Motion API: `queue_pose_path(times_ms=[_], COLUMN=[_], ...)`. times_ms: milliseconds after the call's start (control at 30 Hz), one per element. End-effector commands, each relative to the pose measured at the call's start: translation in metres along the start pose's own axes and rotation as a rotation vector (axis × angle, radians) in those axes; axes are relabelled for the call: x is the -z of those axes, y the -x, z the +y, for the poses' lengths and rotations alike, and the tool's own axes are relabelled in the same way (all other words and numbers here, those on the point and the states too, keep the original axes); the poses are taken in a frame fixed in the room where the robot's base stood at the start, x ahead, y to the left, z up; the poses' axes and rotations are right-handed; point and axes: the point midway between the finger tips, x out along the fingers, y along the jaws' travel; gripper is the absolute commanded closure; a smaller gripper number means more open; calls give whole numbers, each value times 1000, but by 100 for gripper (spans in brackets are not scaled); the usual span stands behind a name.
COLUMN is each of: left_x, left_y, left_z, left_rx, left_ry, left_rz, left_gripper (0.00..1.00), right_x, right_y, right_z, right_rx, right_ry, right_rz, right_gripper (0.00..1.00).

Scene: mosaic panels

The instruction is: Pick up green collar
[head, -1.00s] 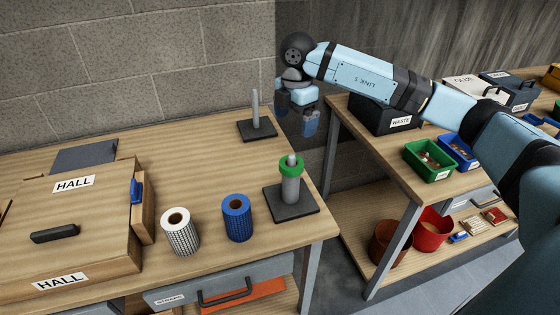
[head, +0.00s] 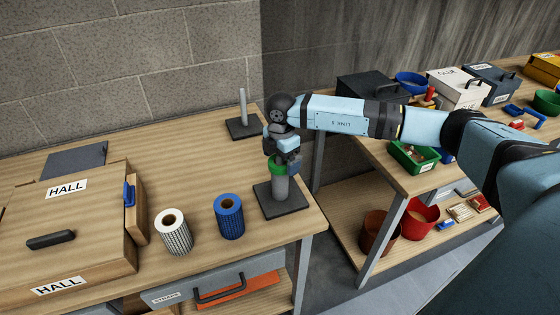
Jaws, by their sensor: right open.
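The green collar (head: 277,170) is around the top of a grey post (head: 281,188) that stands upright on a dark square base (head: 295,209) near the right front corner of the wooden bench. My right gripper (head: 284,163) points down at the top of the post, right at the collar. It is open, and its fingers cover the post's tip and part of the collar. I cannot tell whether the fingers touch the collar. My left gripper is not in view.
A second bare post (head: 243,104) stands behind on its own base. A blue roll (head: 229,217) and a white patterned roll (head: 174,232) stand to the left. A case (head: 110,240) labelled HALL lies at the left. Another bench with bins (head: 413,156) is at the right.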

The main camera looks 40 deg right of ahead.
Motion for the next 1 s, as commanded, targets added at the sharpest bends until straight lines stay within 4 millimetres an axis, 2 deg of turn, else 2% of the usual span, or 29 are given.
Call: queue_pose_path(times_ms=[233, 267, 400, 500, 833, 1000], left_x=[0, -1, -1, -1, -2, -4], left_y=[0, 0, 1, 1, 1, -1], left_z=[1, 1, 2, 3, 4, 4], left_rx=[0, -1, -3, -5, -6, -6], left_ry=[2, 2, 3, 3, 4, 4], left_rz=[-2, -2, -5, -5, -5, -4], left_gripper=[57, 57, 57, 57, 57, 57], right_x=[0, 0, 0, 0, 0, 0], right_y=[-3, -3, -3, -3, 0, 13], right_z=[0, 0, 0, 0, 0, 1], right_rx=[-1, -1, -1, -1, -2, -4], right_ry=[0, 0, 0, 0, 0, 0], right_rz=[0, 0, 0, 0, 1, 2], right_gripper=[2, 4, 36, 55, 55, 55])
